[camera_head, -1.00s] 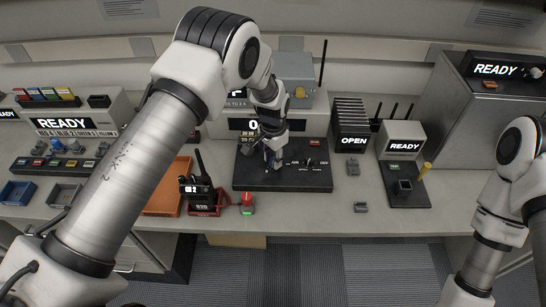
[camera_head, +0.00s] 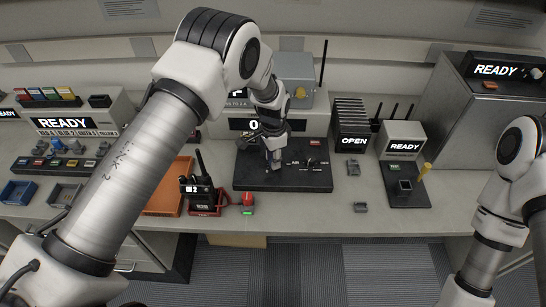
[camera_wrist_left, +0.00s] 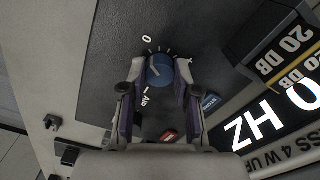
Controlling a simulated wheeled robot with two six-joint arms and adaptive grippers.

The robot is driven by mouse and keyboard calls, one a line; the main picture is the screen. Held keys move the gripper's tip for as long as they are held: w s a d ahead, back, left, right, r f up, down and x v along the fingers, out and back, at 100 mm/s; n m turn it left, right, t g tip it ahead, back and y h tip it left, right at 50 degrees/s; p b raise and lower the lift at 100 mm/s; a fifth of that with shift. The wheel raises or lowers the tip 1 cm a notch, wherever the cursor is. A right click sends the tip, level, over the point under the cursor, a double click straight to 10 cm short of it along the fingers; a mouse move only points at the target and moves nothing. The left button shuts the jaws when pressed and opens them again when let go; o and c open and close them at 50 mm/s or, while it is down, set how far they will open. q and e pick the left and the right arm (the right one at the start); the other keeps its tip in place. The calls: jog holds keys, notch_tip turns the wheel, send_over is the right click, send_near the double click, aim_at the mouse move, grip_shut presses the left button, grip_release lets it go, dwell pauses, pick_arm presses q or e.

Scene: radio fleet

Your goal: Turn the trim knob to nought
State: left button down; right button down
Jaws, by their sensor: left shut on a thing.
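The trim knob (camera_wrist_left: 160,70) is a round blue knob on a dark panel (camera_wrist_left: 110,45), with white tick marks around part of it. A white 0 is printed above the knob in the left wrist view and other lettering below it. Which mark the knob points to is hard to make out. My left gripper (camera_wrist_left: 158,78) has its fingers on either side of the knob, shut on it. In the head view my left gripper (camera_head: 274,165) reaches down onto the black panel (camera_head: 250,180) and hides the knob. My right gripper is out of view.
A display reading 0 HZ (camera_wrist_left: 270,115) stands behind the panel.

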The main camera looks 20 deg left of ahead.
pick_arm(q)
jog(key=c, duration=1.1)
grip_release()
jog(key=shift+s+f, duration=0.2)
jog(key=shift+f, duration=0.05)
jog(key=shift+o, duration=1.3)
jog(key=shift+w+d, duration=0.1)
jog(key=shift+w, duration=0.1)
jog(key=shift+r, duration=0.15)
notch_tip(320, 180, up, 12)
